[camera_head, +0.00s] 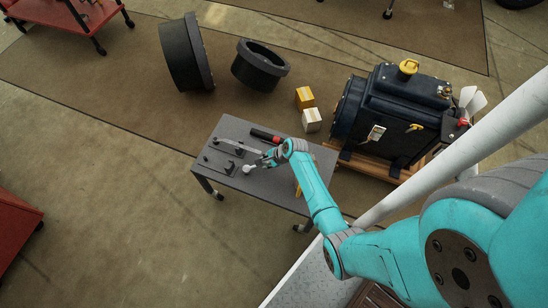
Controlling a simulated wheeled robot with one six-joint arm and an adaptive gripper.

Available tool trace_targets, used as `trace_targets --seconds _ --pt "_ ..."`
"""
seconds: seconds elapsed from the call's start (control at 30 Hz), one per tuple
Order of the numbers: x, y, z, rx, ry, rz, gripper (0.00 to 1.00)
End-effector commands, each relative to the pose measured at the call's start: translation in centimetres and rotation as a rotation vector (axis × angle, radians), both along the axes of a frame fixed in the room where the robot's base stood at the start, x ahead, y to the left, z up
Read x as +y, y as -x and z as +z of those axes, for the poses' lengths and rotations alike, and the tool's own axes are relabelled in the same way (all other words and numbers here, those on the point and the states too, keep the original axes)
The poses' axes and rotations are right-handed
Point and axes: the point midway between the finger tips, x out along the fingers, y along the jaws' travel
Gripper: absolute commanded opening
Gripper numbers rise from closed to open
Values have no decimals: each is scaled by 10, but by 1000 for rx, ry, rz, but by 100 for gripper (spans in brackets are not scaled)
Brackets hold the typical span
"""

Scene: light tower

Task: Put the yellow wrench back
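My gripper (264,161) is over the middle of a small grey table (222,181), reaching in from the right. It is small in the picture, so I cannot tell whether its fingers are open, shut or holding something. A small pale round-ended item (247,169) shows just left of the fingertips; I cannot tell whether it touches them. A narrow yellow item (298,190), perhaps the yellow wrench, shows beside my forearm near the table's right end. My arm may hide part of it.
Dark holders (230,167) and a dark bar (226,144) are on the table's left half. A red-and-black tool (265,135) lies at its back edge. A big dark machine (395,115) stands to the right. Two boxes (305,97) (312,120) and black rings (260,65) lie behind.

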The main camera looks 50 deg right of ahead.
Motion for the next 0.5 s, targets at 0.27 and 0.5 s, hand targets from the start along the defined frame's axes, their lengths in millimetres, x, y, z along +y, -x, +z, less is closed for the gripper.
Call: trace_targets --seconds 0.27,0.5 --pt "-10 25 44 -2 1 -3 26" --pt "-15 40 70 -1 1 -2 26"
